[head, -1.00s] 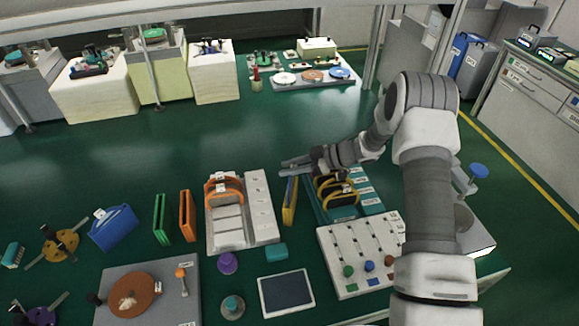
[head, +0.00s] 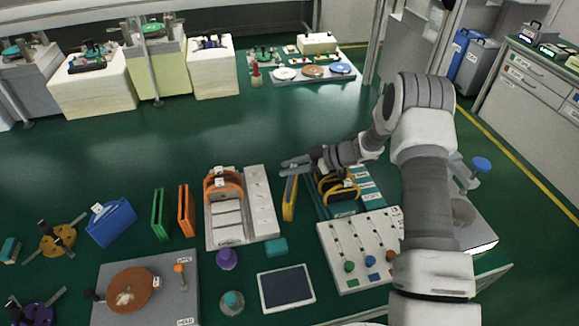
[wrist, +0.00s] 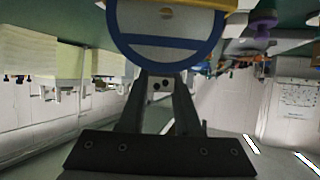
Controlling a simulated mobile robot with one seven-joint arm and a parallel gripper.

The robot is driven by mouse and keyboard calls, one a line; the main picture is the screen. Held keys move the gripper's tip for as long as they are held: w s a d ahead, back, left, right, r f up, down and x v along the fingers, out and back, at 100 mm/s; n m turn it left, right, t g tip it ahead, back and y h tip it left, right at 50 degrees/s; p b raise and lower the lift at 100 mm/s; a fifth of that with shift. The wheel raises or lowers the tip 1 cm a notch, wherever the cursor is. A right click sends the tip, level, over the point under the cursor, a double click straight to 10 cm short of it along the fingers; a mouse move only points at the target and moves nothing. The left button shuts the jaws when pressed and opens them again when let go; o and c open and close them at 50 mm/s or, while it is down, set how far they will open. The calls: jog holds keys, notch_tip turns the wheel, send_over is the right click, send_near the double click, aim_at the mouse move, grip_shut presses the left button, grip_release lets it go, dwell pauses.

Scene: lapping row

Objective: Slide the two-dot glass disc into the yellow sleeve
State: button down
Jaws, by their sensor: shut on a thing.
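In the head view the yellow sleeve (head: 290,198) stands upright, narrow side showing, just below my gripper (head: 296,165). The disc is hard to make out in the head view.
Left of the sleeve is a grey-white rack (head: 262,205) with an orange-handled holder. Right of it is a teal tray (head: 372,188) with yellow-handled holders. Green (head: 159,212), orange (head: 186,210) and blue (head: 112,223) sleeves stand further left. A tablet (head: 286,287) lies in front.

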jog(key=c, duration=0.5)
grip_release()
jog(key=shift+f, duration=0.1)
jog(key=b+v, duration=0.1)
jog(key=v, duration=1.6)
jog(key=shift+d+r, duration=0.2)
jog(key=shift+r, duration=0.15)
